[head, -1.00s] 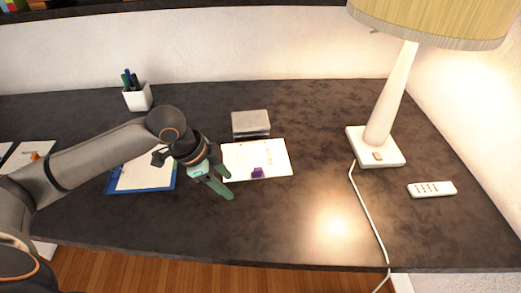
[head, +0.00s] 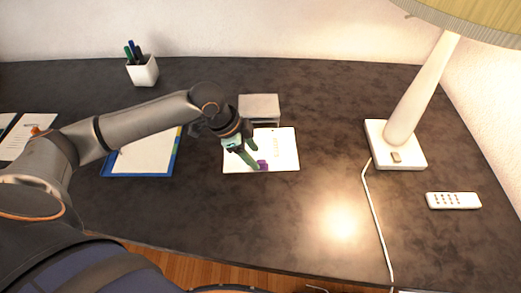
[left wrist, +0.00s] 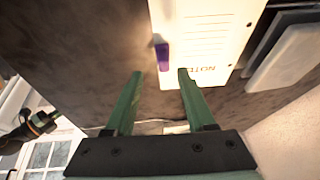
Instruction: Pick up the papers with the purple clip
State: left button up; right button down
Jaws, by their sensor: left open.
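The white papers (head: 284,148) lie flat on the dark desk with the purple clip (head: 263,166) at their front edge. My left gripper (head: 252,163) is over the left part of the papers, its green fingers close to the clip. In the left wrist view the open, empty fingers (left wrist: 160,72) point toward the purple clip (left wrist: 162,57), which lies just beyond the gap between the tips. The papers (left wrist: 203,35) show printed text there. I cannot tell the exact height of the fingers above the desk.
A grey box-like object (head: 259,107) stands just behind the papers. A blue-edged clipboard (head: 143,157) lies to the left. A lamp (head: 395,143) with its cord and a white remote (head: 453,200) are at the right. A pen cup (head: 142,71) stands behind. The desk's front middle is clear.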

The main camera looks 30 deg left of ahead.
aim_at(261, 161)
pick_arm(q)
jog(key=x, duration=0.5)
jog(key=shift+w, duration=0.3)
jog(key=shift+c, duration=0.2)
jog(key=shift+a, duration=0.1)
grip_shut()
